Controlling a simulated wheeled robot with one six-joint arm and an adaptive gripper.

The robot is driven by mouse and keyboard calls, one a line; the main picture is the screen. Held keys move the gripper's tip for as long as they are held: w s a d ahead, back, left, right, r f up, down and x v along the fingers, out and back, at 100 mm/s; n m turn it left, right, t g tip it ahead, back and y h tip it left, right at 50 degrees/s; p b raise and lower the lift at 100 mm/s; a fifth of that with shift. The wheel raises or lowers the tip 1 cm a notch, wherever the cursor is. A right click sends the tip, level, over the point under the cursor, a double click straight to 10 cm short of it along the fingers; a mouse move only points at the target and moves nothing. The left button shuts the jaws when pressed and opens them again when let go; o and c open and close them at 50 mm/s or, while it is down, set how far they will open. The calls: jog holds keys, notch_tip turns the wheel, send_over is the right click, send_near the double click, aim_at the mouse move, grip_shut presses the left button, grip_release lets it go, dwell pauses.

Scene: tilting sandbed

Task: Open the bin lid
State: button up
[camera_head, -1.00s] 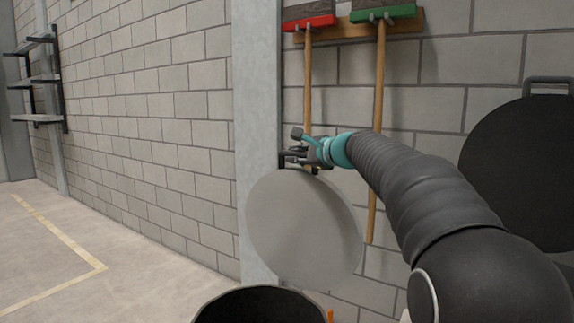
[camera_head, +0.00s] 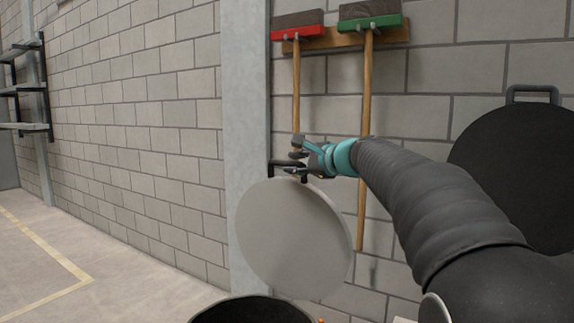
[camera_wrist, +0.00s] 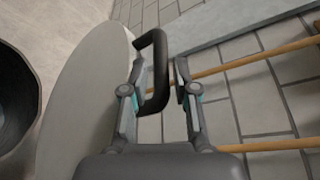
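The bin lid (camera_head: 293,240) is a light grey disc, tipped up steeply with its face turned to the head camera. In the wrist view it shows nearly edge-on (camera_wrist: 85,95) at the left. Its dark handle (camera_wrist: 163,65) is a loop on its top side in the head view. My gripper (camera_wrist: 161,68) is at the handle with its fingers apart. The handle bar lies between the fingers, with a gap to the right finger; contact with the left finger is unclear. The black bin (camera_head: 250,310) below shows its dark open mouth, mostly cut off by the frame.
A black disc with a handle (camera_head: 520,170) stands upright at the right. A red broom (camera_head: 297,28) and a green broom (camera_head: 370,22) hang on the block wall behind the lid. Shelves (camera_head: 22,95) stand far left, with clear floor before them.

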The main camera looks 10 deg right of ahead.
jog(key=r, duration=0.2)
send_over(325, 206)
jog(key=s+a, duration=0.2)
jog(key=a, duration=0.1)
jog(key=shift+d+f, duration=0.25)
jog(key=f+n+g, duration=0.1)
jog(key=f, duration=0.2)
jog(key=s+f+n+h, duration=0.1)
jog(key=f, duration=0.2)
jog(key=s+d+f+n+g, duration=0.1)
jog(key=f+n, duration=0.1)
jog(key=f, duration=0.2)
jog(key=shift+g+h, duration=0.3)
jog(key=s+a+f+n+g+h+p, duration=0.1)
jog(key=s+f+n+g+h, duration=0.1)
jog(key=s+f+n, duration=0.5)
jog(key=s+a+f+n+g+h+p, duration=0.15)
jog(key=s+f, duration=0.25)
jog(key=s, duration=0.7)
jog(key=s+f+n+g+h+p, duration=0.2)
jog(key=s+f+n+g, duration=0.15)
jog(key=s+f, duration=0.4)
jog(key=s+a+r+n+t+p, duration=0.1)
jog(key=s+a+r+n+p, duration=0.1)
jog(key=s, duration=0.4)
jog(key=shift+s+r, duration=0.4)
jog(key=shift+r, duration=0.2)
